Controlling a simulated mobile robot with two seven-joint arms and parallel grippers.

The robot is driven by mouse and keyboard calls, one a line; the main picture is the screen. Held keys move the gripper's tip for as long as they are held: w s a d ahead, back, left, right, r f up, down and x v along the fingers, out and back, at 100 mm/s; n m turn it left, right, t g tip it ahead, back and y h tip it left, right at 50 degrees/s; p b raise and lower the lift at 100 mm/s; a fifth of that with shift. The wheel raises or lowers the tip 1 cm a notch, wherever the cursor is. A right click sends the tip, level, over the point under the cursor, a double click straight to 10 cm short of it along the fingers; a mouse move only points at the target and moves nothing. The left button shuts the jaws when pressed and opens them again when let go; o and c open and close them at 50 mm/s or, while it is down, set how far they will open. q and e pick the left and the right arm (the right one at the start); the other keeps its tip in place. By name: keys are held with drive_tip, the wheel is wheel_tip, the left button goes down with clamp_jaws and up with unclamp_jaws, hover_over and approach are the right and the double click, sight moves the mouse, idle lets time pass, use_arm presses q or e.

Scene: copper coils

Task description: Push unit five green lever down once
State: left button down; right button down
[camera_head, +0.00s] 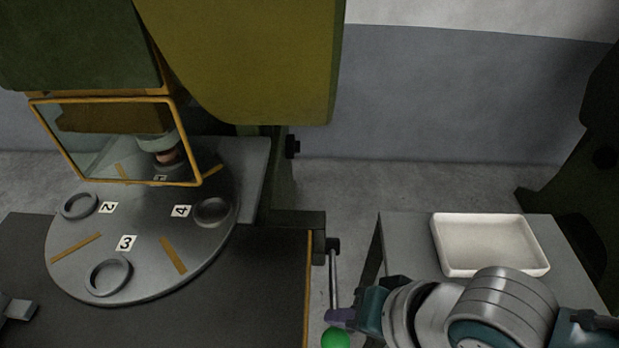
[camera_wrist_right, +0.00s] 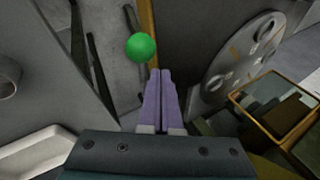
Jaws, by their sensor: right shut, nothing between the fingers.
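The lever's green ball knob (camera_head: 335,338) is at the bottom edge of the head view, at the lower end of a thin metal rod (camera_head: 333,280). The rod hangs from a pivot at the machine's right side. The ball also shows whole in the right wrist view (camera_wrist_right: 140,47). My right gripper (camera_head: 334,315) is shut and empty, with its purple fingers close to the ball and rod. In the right wrist view the fingertips (camera_wrist_right: 160,73) lie just below and right of the ball; contact cannot be told. No unit five label is readable.
A green press with a yellow-framed guard (camera_head: 182,141) stands at the left, over a round grey turntable (camera_head: 144,270) with numbered positions and rings. A white tray (camera_head: 453,268) sits on a grey stand at the right. Floor shows between press and stand.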

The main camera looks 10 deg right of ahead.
drive_tip(key=r+p, duration=0.1)
drive_tip(key=w+r+p, duration=0.1)
drive_tip(key=r, duration=0.1)
drive_tip(key=r+p, duration=0.1)
drive_tip(key=shift+w+d+r+p, duration=0.25)
drive_tip(key=shift+w+p, duration=0.05)
drive_tip(key=shift+p, duration=0.1)
idle(0.4)
drive_tip(key=s+d+r+n+g+h+p, duration=0.1)
drive_tip(key=s+d+r+n+h, duration=0.1)
drive_tip(key=s+d+r+n, duration=0.35)
drive_tip(key=s+d+r+n+h+p, duration=0.1)
drive_tip(key=s+d+r+n, duration=0.15)
drive_tip(key=s+r, duration=0.55)
wheel_tip(320, 180, up, 40)
drive_tip(key=w+d+p, duration=0.1)
drive_tip(key=w+p, duration=0.1)
drive_tip(key=p, duration=3.6)
drive_tip(key=shift+h, duration=0.3)
